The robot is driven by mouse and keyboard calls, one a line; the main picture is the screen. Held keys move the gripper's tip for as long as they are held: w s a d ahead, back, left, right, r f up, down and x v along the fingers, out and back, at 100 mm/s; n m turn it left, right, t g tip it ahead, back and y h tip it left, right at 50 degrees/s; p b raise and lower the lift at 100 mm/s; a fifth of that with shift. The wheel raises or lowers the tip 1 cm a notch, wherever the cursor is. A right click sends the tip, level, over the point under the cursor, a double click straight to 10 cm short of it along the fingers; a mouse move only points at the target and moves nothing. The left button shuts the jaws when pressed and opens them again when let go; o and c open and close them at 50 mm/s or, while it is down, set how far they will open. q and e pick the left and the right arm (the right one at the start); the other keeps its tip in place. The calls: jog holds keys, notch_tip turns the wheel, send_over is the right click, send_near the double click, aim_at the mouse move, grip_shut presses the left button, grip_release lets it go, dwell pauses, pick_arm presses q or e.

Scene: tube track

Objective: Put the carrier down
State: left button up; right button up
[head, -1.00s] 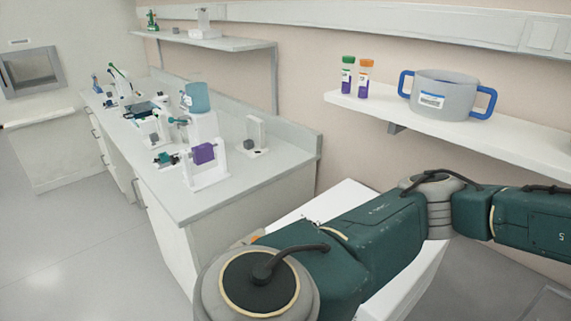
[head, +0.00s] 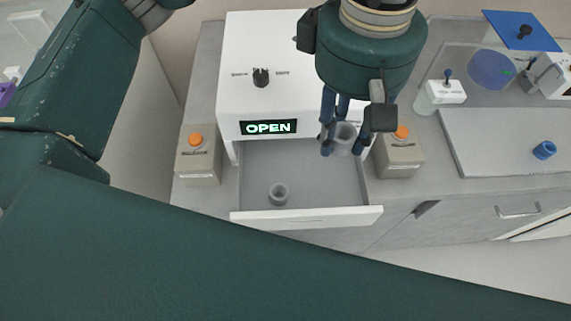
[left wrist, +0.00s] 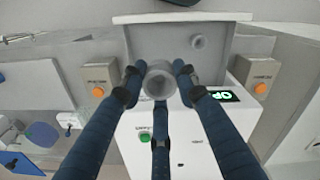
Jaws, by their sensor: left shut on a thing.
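My left gripper (head: 341,142) reaches down from the top of the head view, its dark blue fingers shut on a grey round carrier (head: 344,131). In the left wrist view the carrier (left wrist: 160,80) sits between the fingers with its open round end facing the camera. It is over the right part of an open drawer (head: 318,185); whether it touches the drawer floor I cannot tell. A second grey cup-like carrier (head: 278,194) stands in the drawer's left front part, apart from the gripper. My right gripper is not in view.
The drawer belongs to a white machine (head: 270,60) with a lit OPEN sign (head: 268,127). Boxes with orange buttons stand left (head: 197,160) and right (head: 401,158) of it. A pale board with a blue ring (head: 544,150) lies at the right.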

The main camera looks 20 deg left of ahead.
pick_arm(q)
jog(key=shift+d+f, duration=0.15)
jog(key=shift+f, duration=0.05)
jog(key=p, duration=0.1)
send_over(326, 196)
notch_tip(326, 196, down, 5)
notch_tip(326, 196, down, 10)
jog(key=shift+r+p, duration=0.2)
jog(key=shift+p, duration=1)
jog(key=shift+f, duration=0.7)
notch_tip(326, 196, down, 3)
jog(key=shift+f+p, duration=0.15)
jog(key=shift+p, duration=0.4)
jog(key=shift+f, duration=0.2)
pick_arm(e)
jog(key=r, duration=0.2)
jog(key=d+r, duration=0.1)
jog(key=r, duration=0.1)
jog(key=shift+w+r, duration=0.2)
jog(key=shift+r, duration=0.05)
